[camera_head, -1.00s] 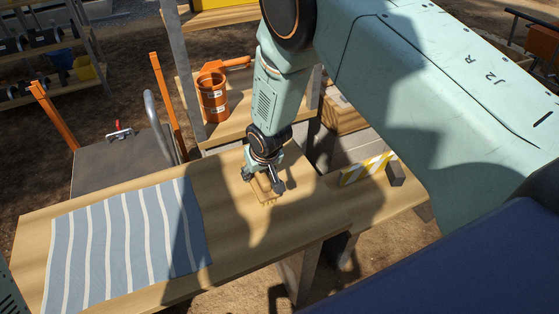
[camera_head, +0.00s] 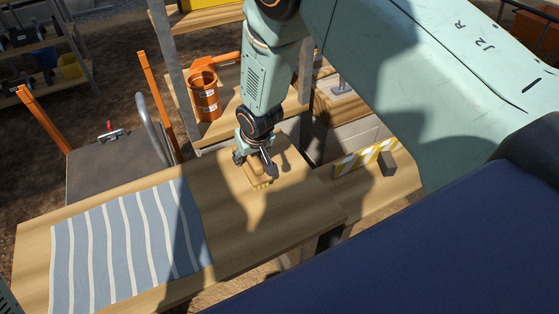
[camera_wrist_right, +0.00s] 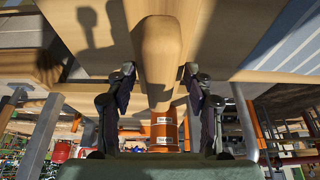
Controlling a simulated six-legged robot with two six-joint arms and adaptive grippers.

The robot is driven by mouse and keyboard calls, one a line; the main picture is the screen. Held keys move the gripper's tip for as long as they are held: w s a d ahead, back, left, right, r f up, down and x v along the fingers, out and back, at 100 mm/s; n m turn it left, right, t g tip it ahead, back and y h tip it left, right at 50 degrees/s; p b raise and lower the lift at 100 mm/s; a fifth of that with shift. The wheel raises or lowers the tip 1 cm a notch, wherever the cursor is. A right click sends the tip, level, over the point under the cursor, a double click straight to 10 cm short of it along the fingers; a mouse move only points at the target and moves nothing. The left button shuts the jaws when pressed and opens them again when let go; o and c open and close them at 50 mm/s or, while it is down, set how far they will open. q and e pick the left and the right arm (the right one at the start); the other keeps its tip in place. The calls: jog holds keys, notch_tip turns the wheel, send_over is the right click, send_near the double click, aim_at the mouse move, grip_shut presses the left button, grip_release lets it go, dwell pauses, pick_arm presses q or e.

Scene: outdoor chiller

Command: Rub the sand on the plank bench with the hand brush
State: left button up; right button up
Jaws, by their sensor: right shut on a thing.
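The plank bench (camera_head: 235,247) is a pale wooden top running across the head view. My right gripper (camera_head: 255,160) is over its far right part, shut on the wooden hand brush (camera_head: 259,181). The brush is low at the bench top; its contact with the wood is hard to tell. In the right wrist view the brush's rounded wooden body (camera_wrist_right: 160,50) lies between the two dark fingers of the gripper (camera_wrist_right: 160,82). I cannot clearly tell sand from sunlit wood. My left gripper is not in view.
A blue striped cloth (camera_head: 130,240) covers the bench's left part. Behind stand an orange bucket (camera_head: 204,97) on a wooden shelf and a cart with orange posts (camera_head: 42,115). A yellow-white striped block (camera_head: 366,158) lies right of the bench. Bare wood lies between cloth and brush.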

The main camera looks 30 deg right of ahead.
jog(key=shift+w+r+p, duration=0.2)
jog(key=shift+r+p, duration=0.3)
jog(key=shift+r, duration=0.1)
jog(key=shift+w+r+p, duration=0.2)
jog(key=shift+r+p, duration=0.3)
jog(key=shift+r, duration=0.1)
jog(key=shift+s+r+p, duration=0.15)
jog(key=shift+r+p, duration=0.3)
jog(key=shift+r, duration=0.2)
jog(key=shift+s+r, duration=0.2)
jog(key=shift+w+f, duration=0.25)
jog(key=shift+w, duration=0.05)
